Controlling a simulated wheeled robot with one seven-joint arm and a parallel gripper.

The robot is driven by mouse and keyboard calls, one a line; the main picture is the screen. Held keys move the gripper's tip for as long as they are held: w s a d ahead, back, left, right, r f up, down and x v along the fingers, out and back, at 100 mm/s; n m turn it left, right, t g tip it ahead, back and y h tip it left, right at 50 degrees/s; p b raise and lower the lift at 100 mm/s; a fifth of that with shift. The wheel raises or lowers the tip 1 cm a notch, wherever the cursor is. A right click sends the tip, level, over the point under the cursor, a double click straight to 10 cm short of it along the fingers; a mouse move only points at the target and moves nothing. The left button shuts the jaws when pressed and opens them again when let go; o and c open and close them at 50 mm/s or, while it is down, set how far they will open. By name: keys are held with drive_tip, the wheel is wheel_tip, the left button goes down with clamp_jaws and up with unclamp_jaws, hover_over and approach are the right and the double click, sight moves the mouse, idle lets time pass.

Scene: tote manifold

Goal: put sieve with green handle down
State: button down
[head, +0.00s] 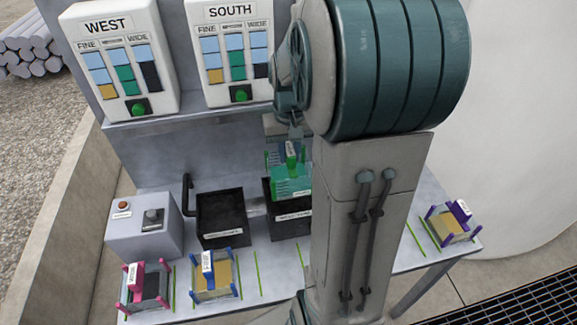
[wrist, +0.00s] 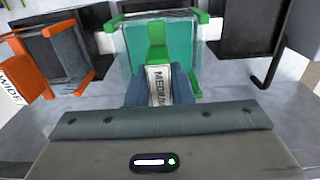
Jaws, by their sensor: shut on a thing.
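The sieve with the green handle (head: 291,184) hangs in my gripper (head: 291,140), in front of the back panel and overlapping the rear of the right black bin (head: 290,225) in the head view. Its mesh panel is teal. In the wrist view the sieve (wrist: 180,45) is upside down in the picture, its green frame and a "MEDIUM" label showing between the fingers. My gripper (wrist: 160,92) is shut on its handle. How high the sieve is above the bin or bench cannot be told.
A second black bin (head: 222,215) stands left, beside a grey control box (head: 145,228). Pink (head: 146,289), blue (head: 213,276) and purple (head: 450,224) sieves stand on the bench. An orange sieve (wrist: 52,60) shows in the wrist view. Green lines mark bare bench slots.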

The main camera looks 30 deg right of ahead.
drive_tip(key=shift+f, duration=2.3)
drive_tip(key=shift+f, duration=0.2)
drive_tip(key=c, duration=1.3)
unclamp_jaws()
drive_tip(key=shift+r, duration=0.1)
